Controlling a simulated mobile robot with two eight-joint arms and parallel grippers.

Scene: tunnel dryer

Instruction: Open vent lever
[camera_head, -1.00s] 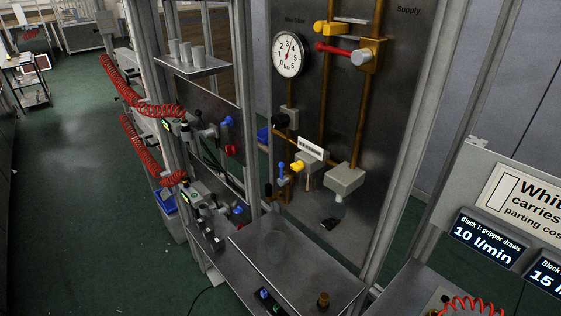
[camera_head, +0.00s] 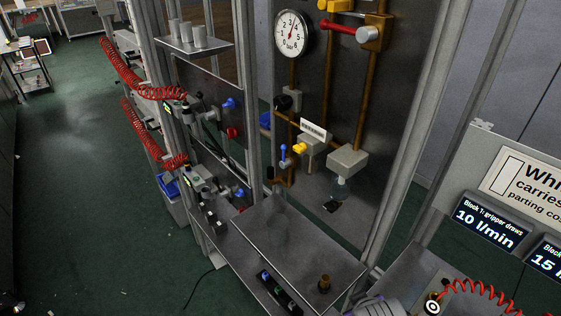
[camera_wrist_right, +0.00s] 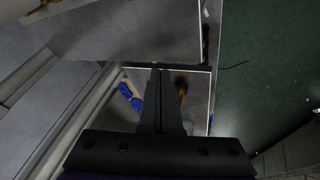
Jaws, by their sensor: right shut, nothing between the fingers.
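The upright metal panel (camera_head: 395,95) carries copper pipes and several levers. A red lever (camera_head: 341,28) lies nearly level across the upper pipe. I cannot tell which of these is the vent lever. My right gripper (camera_wrist_right: 163,72) is shut and empty in the right wrist view, above a metal shelf. It touches none of these levers. My left gripper is not in view.
Red coiled hoses (camera_head: 140,82) hang at left. Display boards (camera_head: 490,230) stand at right. Green floor (camera_head: 75,200) is clear at left.

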